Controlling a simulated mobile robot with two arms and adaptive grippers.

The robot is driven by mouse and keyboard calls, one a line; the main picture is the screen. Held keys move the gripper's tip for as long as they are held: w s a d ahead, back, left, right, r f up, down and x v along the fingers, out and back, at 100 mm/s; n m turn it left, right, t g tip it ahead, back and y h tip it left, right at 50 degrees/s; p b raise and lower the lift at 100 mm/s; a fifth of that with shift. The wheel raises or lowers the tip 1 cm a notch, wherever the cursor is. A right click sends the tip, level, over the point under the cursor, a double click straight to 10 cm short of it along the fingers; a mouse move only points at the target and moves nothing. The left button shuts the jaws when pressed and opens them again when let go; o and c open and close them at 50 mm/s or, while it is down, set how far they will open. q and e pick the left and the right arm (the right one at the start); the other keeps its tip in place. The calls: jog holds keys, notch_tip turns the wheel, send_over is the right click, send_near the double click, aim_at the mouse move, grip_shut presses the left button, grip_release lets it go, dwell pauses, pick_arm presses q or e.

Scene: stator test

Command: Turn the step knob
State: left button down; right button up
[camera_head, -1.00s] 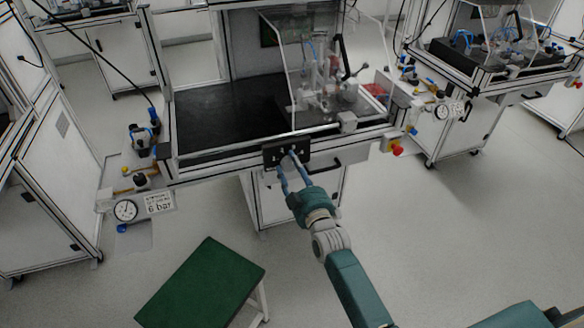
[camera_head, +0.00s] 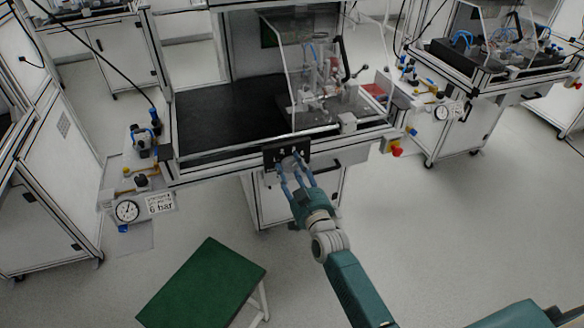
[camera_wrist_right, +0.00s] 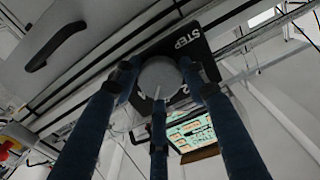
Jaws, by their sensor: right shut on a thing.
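The step knob (camera_wrist_right: 160,77) is a round grey knob with a pale pointer line, on a black panel (camera_wrist_right: 188,40) marked STEP, seen in the right wrist view. In the head view the black panel (camera_head: 270,158) sits on the front edge of the workbench. My right gripper (camera_head: 290,166) is at this panel, its blue fingers reaching up to it. In the right wrist view the fingers (camera_wrist_right: 158,88) are around the knob and shut on it. The fingers hide part of the knob's rim and the panel's markings. My left gripper is not in view.
The workbench (camera_head: 215,150) has a black top and a clear-shielded fixture (camera_head: 320,80) at its right. A dark handle (camera_head: 322,166) is just right of the panel. A red button (camera_head: 396,152) is at the right corner. A green-topped stool (camera_head: 205,285) stands at front left.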

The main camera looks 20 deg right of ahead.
jog(key=shift+s+a+f+m, duration=0.1)
jog(key=shift+f+m, duration=0.2)
jog(key=shift+m, duration=0.65)
jog(key=shift+s+a+f+m, duration=0.1)
jog(key=shift+f+m, duration=0.2)
jog(key=shift+m, duration=0.65)
jog(key=o, duration=1.1)
jog(key=shift+o, duration=0.2)
jog(key=shift+w+r, duration=0.15)
jog(key=shift+r, duration=0.05)
jog(key=s, duration=1.2)
jog(key=shift+d, duration=0.25)
